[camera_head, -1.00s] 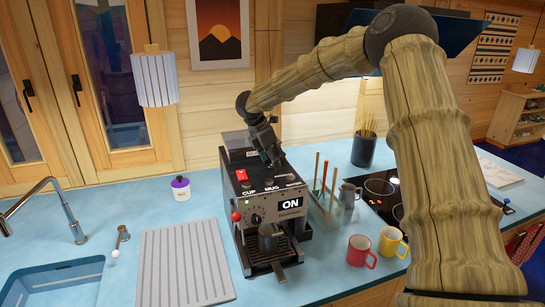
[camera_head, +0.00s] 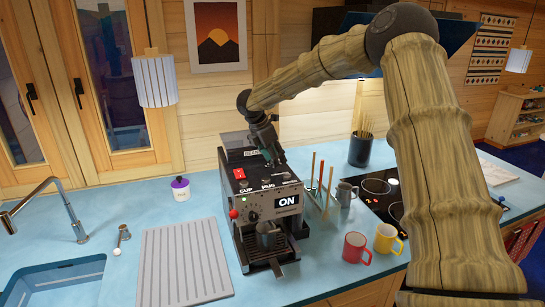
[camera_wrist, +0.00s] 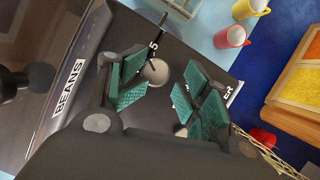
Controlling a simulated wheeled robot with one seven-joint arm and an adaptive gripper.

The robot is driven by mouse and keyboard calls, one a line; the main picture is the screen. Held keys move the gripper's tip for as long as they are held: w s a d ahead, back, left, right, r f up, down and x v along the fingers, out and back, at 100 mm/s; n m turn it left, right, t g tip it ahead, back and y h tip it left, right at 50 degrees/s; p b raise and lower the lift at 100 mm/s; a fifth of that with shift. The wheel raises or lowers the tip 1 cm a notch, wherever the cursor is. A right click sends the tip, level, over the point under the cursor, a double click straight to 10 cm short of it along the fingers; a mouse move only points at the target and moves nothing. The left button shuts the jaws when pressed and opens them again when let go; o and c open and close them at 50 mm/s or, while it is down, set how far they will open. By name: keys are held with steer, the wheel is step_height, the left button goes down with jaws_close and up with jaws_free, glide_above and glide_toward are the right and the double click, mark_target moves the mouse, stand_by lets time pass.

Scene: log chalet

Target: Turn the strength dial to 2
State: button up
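The black and silver coffee machine (camera_head: 240,200) stands on the blue counter, with a lit ON display (camera_head: 287,201). CUP and MUG labels are on the top edge. My gripper (camera_head: 275,160) is above the machine's top, towards its right side. In the wrist view my gripper (camera_wrist: 166,88) is open, its green pads apart over the top panel. A grey round control (camera_wrist: 157,72) shows between the fingers; I cannot tell what it is.
A red mug (camera_head: 356,247) and a yellow mug (camera_head: 387,238) stand right of the machine. A rack with upright sticks (camera_head: 320,205) and a grey jug (camera_head: 345,193) are close to its right side. A ribbed drainboard (camera_head: 182,262) lies left.

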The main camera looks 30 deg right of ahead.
steer(key=shift+w+d+f, duration=0.1)
steer(key=shift+w+f, duration=0.15)
steer(key=shift+f, duration=0.1)
steer(key=shift+a+r, duration=0.2)
steer(key=shift+r, duration=0.5)
steer(key=v, duration=1.1)
steer(key=shift+a, duration=0.2)
steer(key=shift+f, duration=0.1)
